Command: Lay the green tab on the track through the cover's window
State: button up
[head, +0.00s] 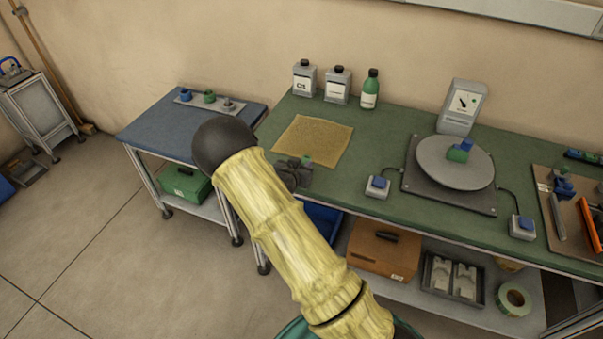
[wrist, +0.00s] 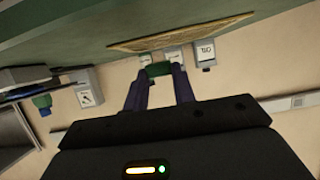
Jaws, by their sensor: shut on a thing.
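My gripper (wrist: 160,76) is shut on a small green block, the green tab (wrist: 158,69), held between its two fingertips in the wrist view. In the head view the tab (head: 307,160) shows just beyond my dark gripper (head: 298,168), above the green bench near the tan mat. My forearm hides part of the gripper there. A round grey disc (head: 437,168), perhaps the cover, lies on a dark square base (head: 425,190) to the right. I cannot make out a window or track.
Two grey-white containers (head: 304,78) and a green bottle (head: 370,90) stand behind the tan mat (head: 315,138). A gauge box (head: 459,108) stands behind the disc. Blue-topped boxes (head: 377,187) (head: 522,228) flank the base. A tool board (head: 570,215) lies far right.

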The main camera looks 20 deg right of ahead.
jog(key=shift+f, duration=0.1)
jog(key=shift+f, duration=2)
jog(key=shift+f, duration=0.25)
jog(key=o, duration=0.9)
jog(key=shift+r, duration=0.1)
jog(key=shift+o, duration=0.2)
jog(key=shift+r+p, duration=0.2)
jog(key=shift+p, duration=0.1)
jog(key=shift+s+a, duration=0.2)
jog(key=shift+s, duration=0.05)
jog(key=b+v, duration=0.1)
jog(key=v, duration=1)
jog(key=shift+s, duration=0.15)
